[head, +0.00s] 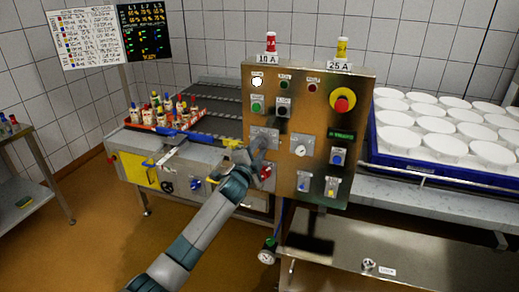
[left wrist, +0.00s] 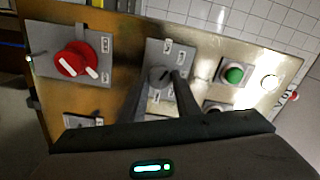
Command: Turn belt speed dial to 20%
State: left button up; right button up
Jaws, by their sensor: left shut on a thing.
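A steel control panel (head: 317,125) stands in the middle of the head view. My left gripper (head: 259,150) reaches a grey plate (head: 264,134) on its left half. In the left wrist view, the fingers of my left gripper (left wrist: 161,90) are shut on a dark grey knob (left wrist: 159,75) on that plate. Small labels surround the knob; they are too small to read. In the head view, the gripper hides this knob. A pale dial (head: 301,148) sits on the plate to its right. I cannot read which dial is belt speed. My right gripper is not in view.
A red rotary switch (left wrist: 76,60) and a green button (left wrist: 234,75) flank the held knob. A red emergency button (head: 343,100) is at the panel's upper right. A blue tray (head: 393,164) of white moulds stands right, and a conveyor (head: 215,100) behind left.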

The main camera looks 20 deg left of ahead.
pick_arm(q)
jog(key=n, duration=0.5)
dwell(0.4)
jog(key=o, duration=1)
jog(key=shift+o, duration=0.2)
jog(key=shift+s, duration=0.15)
